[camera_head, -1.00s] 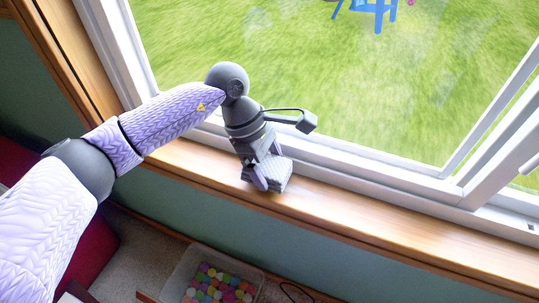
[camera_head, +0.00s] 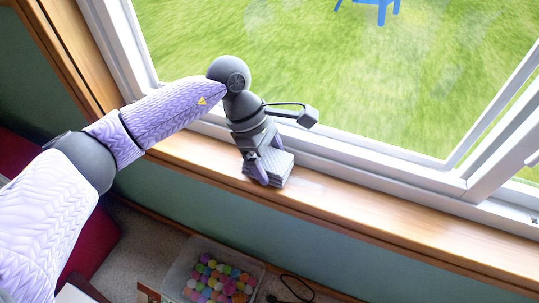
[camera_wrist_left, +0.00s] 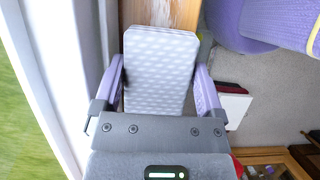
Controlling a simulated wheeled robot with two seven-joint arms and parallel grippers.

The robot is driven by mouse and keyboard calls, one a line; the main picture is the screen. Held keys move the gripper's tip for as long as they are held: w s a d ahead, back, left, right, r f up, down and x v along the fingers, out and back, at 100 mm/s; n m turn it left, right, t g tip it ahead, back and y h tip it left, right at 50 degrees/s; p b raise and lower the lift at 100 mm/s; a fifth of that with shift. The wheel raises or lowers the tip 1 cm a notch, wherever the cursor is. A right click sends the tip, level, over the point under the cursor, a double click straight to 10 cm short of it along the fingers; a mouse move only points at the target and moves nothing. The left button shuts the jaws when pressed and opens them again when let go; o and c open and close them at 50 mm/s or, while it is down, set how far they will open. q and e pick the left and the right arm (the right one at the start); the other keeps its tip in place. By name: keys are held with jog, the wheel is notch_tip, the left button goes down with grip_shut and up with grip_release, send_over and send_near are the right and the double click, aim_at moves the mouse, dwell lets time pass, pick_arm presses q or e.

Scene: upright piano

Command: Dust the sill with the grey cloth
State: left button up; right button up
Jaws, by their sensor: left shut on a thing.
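The grey cloth (camera_head: 277,163), a folded pad with pale spots, is at the wooden window sill (camera_head: 350,200). My left gripper (camera_head: 259,170) is above the sill and shut on the cloth. In the left wrist view the cloth (camera_wrist_left: 160,68) sits between the two purple fingers of my left gripper (camera_wrist_left: 160,82). The wooden sill (camera_wrist_left: 162,12) runs beyond the cloth there. The cloth's underside is hidden, so its contact with the sill is hard to judge. My right gripper is not in view.
The white window frame (camera_head: 385,165) borders the sill on the outer side. Below is a clear bin (camera_head: 178,268) of coloured balls, with a dark cable (camera_head: 297,278) on the carpet. The sill to the right of the cloth is clear.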

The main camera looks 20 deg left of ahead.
aim_at(286, 165)
pick_arm(q)
jog(key=shift+f+b, duration=0.3)
jog(key=shift+f, duration=0.25)
jog(key=shift+d, duration=0.1)
jog(key=d, duration=0.3)
jog(key=shift+s+d+r+p, duration=0.1)
jog(key=shift+d+r+p, duration=0.1)
jog(key=shift+p, duration=0.15)
jog(key=shift+s+d+f, duration=0.1)
jog(key=shift+d, duration=1.75)
jog(key=shift+d+f, duration=0.1)
jog(key=shift+d, duration=1.75)
jog(key=shift+a, duration=1.9)
jog(key=shift+a+r, duration=0.1)
jog(key=shift+a, duration=3.55)
